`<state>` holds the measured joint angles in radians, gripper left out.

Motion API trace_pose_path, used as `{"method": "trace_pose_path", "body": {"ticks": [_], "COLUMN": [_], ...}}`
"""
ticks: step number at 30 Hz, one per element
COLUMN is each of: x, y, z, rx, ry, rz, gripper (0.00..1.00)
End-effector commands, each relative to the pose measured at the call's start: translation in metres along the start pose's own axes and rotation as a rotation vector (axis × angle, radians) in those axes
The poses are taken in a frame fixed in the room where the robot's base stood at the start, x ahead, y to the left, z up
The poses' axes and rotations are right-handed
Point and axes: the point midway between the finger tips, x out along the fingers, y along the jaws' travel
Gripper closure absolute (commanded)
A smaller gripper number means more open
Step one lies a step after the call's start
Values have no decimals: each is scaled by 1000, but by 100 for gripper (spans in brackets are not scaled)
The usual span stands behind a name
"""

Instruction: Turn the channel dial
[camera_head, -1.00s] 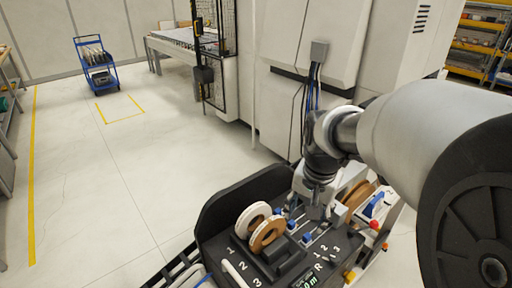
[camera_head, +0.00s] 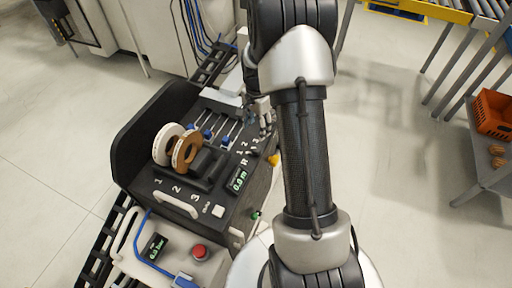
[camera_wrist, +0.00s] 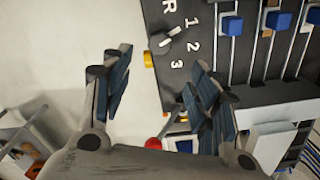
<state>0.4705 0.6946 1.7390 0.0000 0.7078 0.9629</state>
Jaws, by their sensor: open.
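The channel dial (camera_wrist: 166,38) is a small knob on the dark panel (camera_wrist: 205,75), beside the white marks R, 1, 2 and 3. In the wrist view it lies at the top centre, beyond my fingertips. Which mark it points to is not clear. My gripper (camera_wrist: 160,68) is open, with one finger on each side and nothing between them. It appears apart from the dial. In the head view my gripper (camera_head: 262,108) hangs over the machine's far right side. The dial is too small to make out there.
Blue slider knobs (camera_wrist: 231,26) on rods stand right of the dial. A yellow button (camera_wrist: 148,60) is at the panel edge. Tape rolls (camera_head: 187,150), a green display (camera_head: 238,179) and a red button (camera_head: 199,251) are on the machine. An orange crate (camera_head: 494,114) is far right.

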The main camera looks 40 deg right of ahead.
Motion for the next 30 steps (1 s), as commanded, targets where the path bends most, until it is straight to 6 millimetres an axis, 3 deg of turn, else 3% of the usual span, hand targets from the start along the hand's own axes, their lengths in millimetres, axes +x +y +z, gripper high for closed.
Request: {"method": "trace_pose_path", "body": {"ticks": [1,6,15,21,30], "x": [15,53,104,116,116], "y": [1,1,0,0,0], "z": [1,1,0,0,0], "rx": [-1,-1,-2,-2,-2], "ry": [-3,-3,-1,0,0], "rz": [4,4,1,0,0], "gripper": [46,46,46,46,47]}}
